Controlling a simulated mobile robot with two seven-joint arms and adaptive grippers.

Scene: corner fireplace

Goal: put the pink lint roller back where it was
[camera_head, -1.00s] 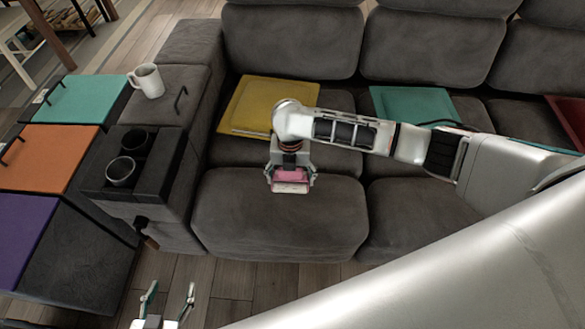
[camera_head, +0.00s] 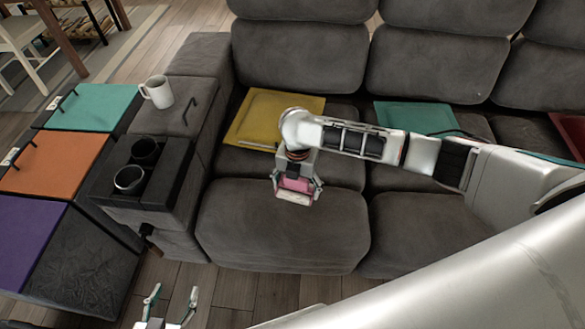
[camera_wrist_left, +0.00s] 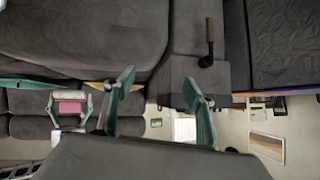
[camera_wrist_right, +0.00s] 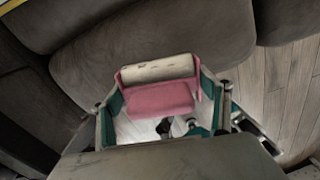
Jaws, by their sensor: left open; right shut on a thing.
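The pink lint roller (camera_head: 295,189), with a pale roll along one side, is in my right gripper (camera_head: 296,192), which is shut on it above the front sofa cushion. In the right wrist view the pink lint roller (camera_wrist_right: 160,97) sits between the green-padded fingers, its white roll (camera_wrist_right: 158,69) facing the sofa. The roller also shows small in the left wrist view (camera_wrist_left: 71,106). My left gripper (camera_head: 172,294) is open and empty, low at the front left over the floor. Its two fingers (camera_wrist_left: 160,95) stand apart in the left wrist view.
A grey sofa (camera_head: 283,225) fills the middle. Yellow (camera_head: 273,117) and green (camera_head: 415,117) square panels lie on its seats. The left armrest has a white mug (camera_head: 158,93) and two cup holders (camera_head: 137,165). Green (camera_head: 92,106), orange (camera_head: 52,163) and purple (camera_head: 27,238) panels lie farther left.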

